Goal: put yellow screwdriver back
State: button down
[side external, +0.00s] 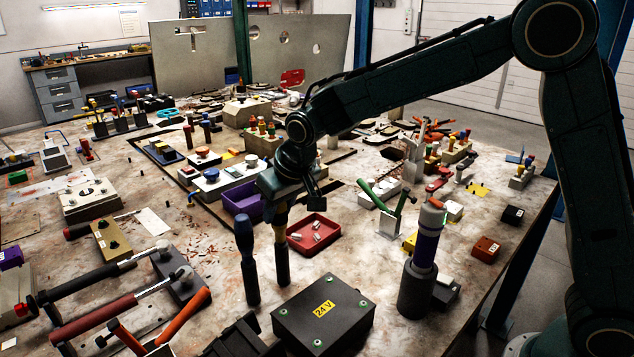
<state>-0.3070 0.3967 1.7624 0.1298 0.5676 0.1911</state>
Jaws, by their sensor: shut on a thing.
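My gripper (283,197) is near the middle of the side external view, pointing down. It is shut on the top of the yellow screwdriver (281,233), which hangs upright below it. The screwdriver's handle looks dull yellow-brown in shadow. Its lower part meets a dark upright tube (282,266); I cannot tell how deep it sits in the tube. Just to the left, a blue screwdriver (244,238) stands upright in a similar dark tube (251,284).
A black box marked 24 V (323,312) stands in front. A red tray (314,233) with small white pieces is right behind. A purple bin (243,199) is behind left. A purple-banded cylinder (425,250) stands to the right. Long-handled tools (105,312) crowd the front left.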

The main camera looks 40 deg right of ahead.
jog(key=shift+f, duration=0.25)
dwell(0.4)
jog(key=c, duration=1)
grip_release()
jog(key=shift+r, duration=0.1)
jog(key=v, duration=1.3)
jog(key=shift+s+r, duration=0.2)
jog(key=shift+r, duration=0.05)
jog(key=shift+s+d, duration=0.1)
